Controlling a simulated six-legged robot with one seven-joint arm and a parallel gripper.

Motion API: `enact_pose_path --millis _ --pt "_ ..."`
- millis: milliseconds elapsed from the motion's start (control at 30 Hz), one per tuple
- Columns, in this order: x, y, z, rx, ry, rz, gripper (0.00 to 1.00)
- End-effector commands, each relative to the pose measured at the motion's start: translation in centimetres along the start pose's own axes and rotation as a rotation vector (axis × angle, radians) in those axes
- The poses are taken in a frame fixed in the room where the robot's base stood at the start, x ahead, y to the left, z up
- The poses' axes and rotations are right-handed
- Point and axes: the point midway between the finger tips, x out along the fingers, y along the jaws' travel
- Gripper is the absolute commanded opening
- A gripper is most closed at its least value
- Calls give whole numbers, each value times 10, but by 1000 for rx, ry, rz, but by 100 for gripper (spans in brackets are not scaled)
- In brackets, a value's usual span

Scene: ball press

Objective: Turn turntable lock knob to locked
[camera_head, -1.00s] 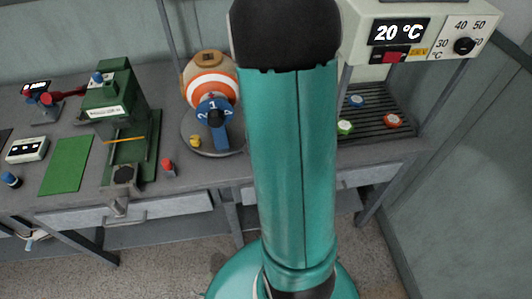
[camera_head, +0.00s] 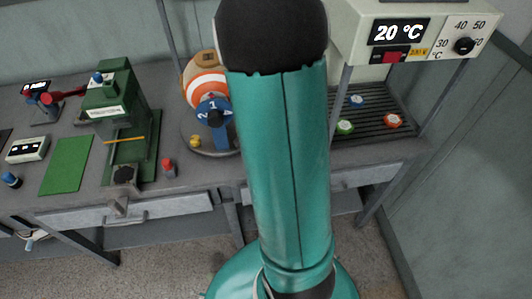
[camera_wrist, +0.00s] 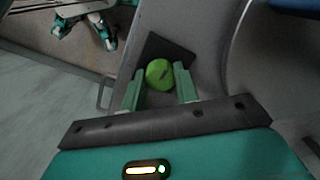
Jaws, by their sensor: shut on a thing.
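A round green knob (camera_wrist: 159,75) with a dark mark on its face sits on a dark square plate (camera_wrist: 179,55) in the wrist view. I take it to be the turntable lock knob; no lettering can be read. My gripper (camera_wrist: 159,84) has its two green fingers on either side of the knob, shut on it. The head view hides gripper and knob behind my teal arm. The turntable (camera_head: 190,150) stands left of my arm in the head view, carrying an orange-and-white ringed part (camera_head: 207,82) and a blue numbered dial (camera_head: 213,111).
A green press (camera_head: 108,100) and a red button (camera_head: 168,165) stand left of the turntable. A heater box reading 20 °C (camera_head: 400,33) hangs over a slatted rack (camera_head: 375,125) at right. In the wrist view, the turntable's curved edge lies right of the knob.

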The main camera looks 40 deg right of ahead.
Motion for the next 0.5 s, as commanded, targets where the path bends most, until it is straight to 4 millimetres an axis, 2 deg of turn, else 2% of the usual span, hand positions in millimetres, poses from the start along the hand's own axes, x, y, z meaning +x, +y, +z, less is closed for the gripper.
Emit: enact_pose_path --millis 133,167,233,267,500 --pt "-1 -1 -1 -1 1 -3 7" --pt "-1 -1 -1 -1 1 -3 36" --pt "-1 -1 0 -1 1 -2 50" --pt "-1 -1 0 -1 1 -2 52" --pt "-1 0 0 -1 1 -1 52"
